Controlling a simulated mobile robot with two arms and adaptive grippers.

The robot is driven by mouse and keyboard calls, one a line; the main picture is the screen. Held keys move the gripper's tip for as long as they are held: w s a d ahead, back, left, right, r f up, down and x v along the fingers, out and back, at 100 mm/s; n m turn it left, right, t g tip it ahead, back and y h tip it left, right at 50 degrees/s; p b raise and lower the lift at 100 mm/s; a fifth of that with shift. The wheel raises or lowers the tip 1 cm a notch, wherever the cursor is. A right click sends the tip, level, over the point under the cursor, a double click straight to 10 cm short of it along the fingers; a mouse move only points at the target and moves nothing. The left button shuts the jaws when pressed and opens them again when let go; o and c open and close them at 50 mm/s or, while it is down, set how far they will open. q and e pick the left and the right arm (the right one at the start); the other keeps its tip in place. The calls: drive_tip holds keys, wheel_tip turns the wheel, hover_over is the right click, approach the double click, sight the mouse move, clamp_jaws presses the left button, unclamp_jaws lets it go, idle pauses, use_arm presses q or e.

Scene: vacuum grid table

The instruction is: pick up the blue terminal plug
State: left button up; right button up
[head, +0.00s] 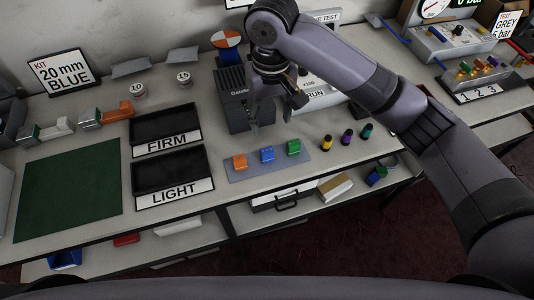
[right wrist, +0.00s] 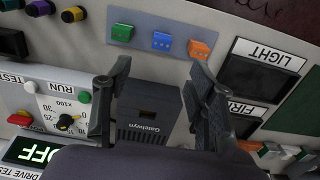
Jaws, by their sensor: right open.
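The blue terminal plug (head: 267,154) sits on a grey-blue strip (head: 240,176) on the table, between an orange plug (head: 240,161) and a green plug (head: 293,147). In the right wrist view the blue plug (right wrist: 162,41) shows beyond my fingertips, between the orange plug (right wrist: 199,49) and the green plug (right wrist: 122,33). My right gripper (head: 271,115) is open and empty, above and behind the strip, near the dark Gatelwyn box. Its spread fingers also show in the right wrist view (right wrist: 160,70). It is apart from the blue plug. My left gripper is not in view.
The dark Gatelwyn box (right wrist: 148,112) and the white test unit (head: 318,97) stand behind the strip. Yellow, purple and teal plugs (head: 347,137) stand to its right. The FIRM (head: 165,123) and LIGHT (head: 170,170) trays and a green mat (head: 68,188) lie left. The table's front edge is close.

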sight(267, 150)
wheel_tip(267, 150, down, 10)
drive_tip(key=shift+f+p, duration=0.25)
drive_tip(key=shift+p, duration=0.2)
drive_tip(key=shift+w+a+f+p, duration=0.1)
drive_tip(key=shift+a+f+p, duration=0.1)
drive_tip(key=shift+f, duration=0.7)
drive_tip(key=shift+w+a+f+p, duration=0.15)
drive_tip(key=shift+f+p, duration=0.1)
drive_tip(key=shift+f, duration=0.7)
drive_tip(key=shift+w+a+f+p, duration=0.1)
drive_tip(key=shift+f+p, duration=0.1)
drive_tip(key=shift+f, duration=0.7)
drive_tip(key=shift+d, duration=0.1)
drive_tip(key=shift+c, duration=0.2)
drive_tip(key=c, duration=1.1)
drive_tip(key=shift+o, duration=0.2)
drive_tip(key=shift+r, duration=0.1)
